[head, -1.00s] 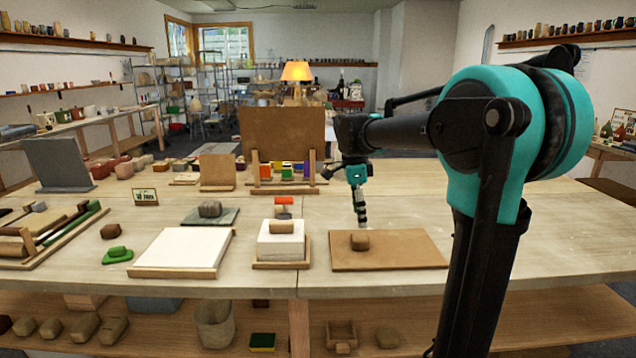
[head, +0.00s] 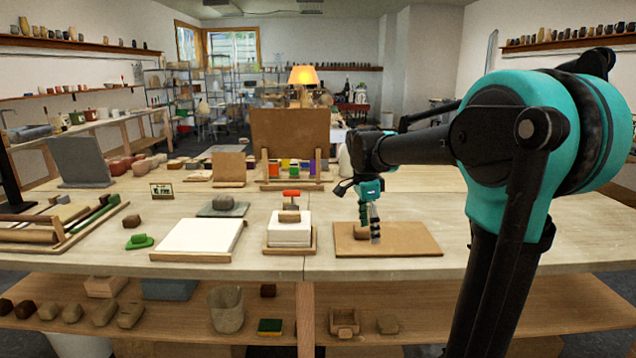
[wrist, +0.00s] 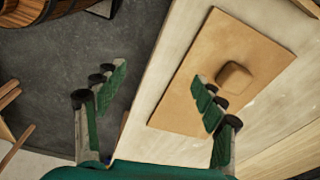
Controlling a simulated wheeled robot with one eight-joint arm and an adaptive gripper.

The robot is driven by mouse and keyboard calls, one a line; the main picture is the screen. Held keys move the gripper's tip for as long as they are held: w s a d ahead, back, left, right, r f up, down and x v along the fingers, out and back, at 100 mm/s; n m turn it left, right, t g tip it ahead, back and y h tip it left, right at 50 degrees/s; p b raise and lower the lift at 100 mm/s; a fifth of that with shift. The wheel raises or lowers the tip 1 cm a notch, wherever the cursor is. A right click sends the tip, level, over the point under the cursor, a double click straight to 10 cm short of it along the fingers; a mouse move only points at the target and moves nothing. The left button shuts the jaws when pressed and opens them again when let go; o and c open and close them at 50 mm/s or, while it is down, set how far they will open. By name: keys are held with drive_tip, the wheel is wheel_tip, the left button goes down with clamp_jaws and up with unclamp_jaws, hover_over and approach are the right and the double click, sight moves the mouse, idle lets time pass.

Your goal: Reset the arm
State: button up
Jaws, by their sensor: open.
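In the head view my gripper (head: 370,222) hangs fingers-down from my teal and black arm, in front of the brown board (head: 415,240) on the table. A lump of brown clay (head: 361,232) sits on that board, partly hidden by a finger. In the wrist view my gripper (wrist: 158,82) has its green-padded fingers wide apart with nothing between them. The board (wrist: 172,112) and the clay lump (wrist: 235,76) lie beyond the right finger, and grey floor lies beyond the left one. A lit lamp (head: 303,75) stands far back.
Left of the board are a stack of white slabs (head: 290,232) with a lump and red-handled tool on top, and a large white slab (head: 198,237). An upright brown panel (head: 288,132) stands behind. The table is bare at the far right. A lower shelf (head: 265,305) holds more lumps.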

drive_tip(key=s+d+f+n+t, duration=0.2)
drive_tip(key=s+f+n, duration=0.5)
drive_tip(key=s+f, duration=0.2)
drive_tip(key=s+d+f+n+t+y, duration=0.1)
drive_tip(key=s+d+f+n, duration=0.1)
drive_tip(key=s+f+n, duration=0.6)
wheel_tip(320, 180, down, 2)
drive_tip(key=s, duration=0.2)
drive_tip(key=shift+s+d+t+y, duration=0.3)
drive_tip(key=shift+s+d+t, duration=0.05)
drive_tip(key=shift+s+t, duration=0.05)
drive_tip(key=shift+f, duration=0.1)
